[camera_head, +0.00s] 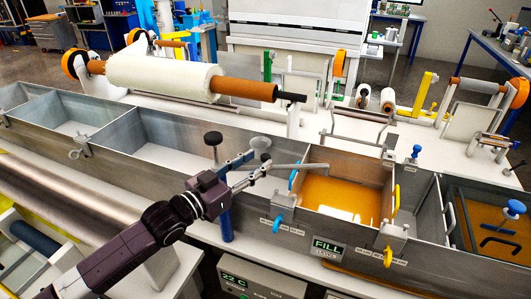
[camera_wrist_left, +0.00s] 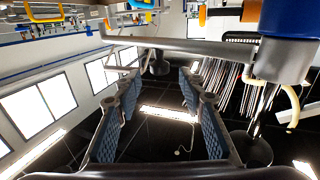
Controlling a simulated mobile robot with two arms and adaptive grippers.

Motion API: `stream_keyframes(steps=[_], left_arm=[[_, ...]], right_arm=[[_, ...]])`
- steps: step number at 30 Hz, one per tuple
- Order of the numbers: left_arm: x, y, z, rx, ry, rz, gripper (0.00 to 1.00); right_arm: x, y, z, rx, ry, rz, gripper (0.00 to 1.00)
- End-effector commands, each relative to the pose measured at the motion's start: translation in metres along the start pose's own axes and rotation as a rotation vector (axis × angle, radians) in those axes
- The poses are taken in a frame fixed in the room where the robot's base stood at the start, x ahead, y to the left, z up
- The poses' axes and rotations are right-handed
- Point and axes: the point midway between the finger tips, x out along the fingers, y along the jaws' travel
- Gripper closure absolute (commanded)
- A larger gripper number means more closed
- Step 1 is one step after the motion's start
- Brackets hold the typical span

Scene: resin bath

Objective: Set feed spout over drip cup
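The feed spout (camera_head: 305,167) is a grey pipe above the near wall of the bath. Its tip hangs over the left edge of the amber resin compartment. It crosses the top of the left wrist view (camera_wrist_left: 190,47), beside a blue post (camera_wrist_left: 290,35). A round grey knob (camera_head: 260,143) stands on the pipe; it shows dark in the left wrist view (camera_wrist_left: 160,65). My left gripper (camera_head: 250,168) is at the pipe near this knob. Its fingers (camera_wrist_left: 158,92) are apart, with nothing clearly clamped between them. I cannot pick out the drip cup. My right gripper is out of view.
A black knob (camera_head: 213,138) on a stem stands close left of my gripper. The left compartments look empty.

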Motion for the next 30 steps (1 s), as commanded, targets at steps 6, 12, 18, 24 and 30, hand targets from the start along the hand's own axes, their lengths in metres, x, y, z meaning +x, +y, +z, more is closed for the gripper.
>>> stream_keyframes(steps=[6, 12, 18, 24, 30], left_arm=[[0.03, 0.0, -0.002, 0.001, -0.001, 0.0, 0.63], [0.042, 0.0, 0.0, 0.001, -0.002, 0.0, 0.63], [0.044, 0.001, 0.001, 0.002, -0.002, 0.001, 0.63], [0.043, 0.0, 0.001, 0.002, -0.002, 0.001, 0.75], [0.043, 0.001, 0.001, 0.002, -0.002, 0.001, 0.97]], right_arm=[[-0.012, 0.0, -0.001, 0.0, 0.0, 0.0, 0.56], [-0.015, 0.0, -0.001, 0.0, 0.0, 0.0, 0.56], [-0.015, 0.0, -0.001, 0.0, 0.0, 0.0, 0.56], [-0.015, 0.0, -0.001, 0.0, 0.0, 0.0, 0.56], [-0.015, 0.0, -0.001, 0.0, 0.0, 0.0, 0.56]])
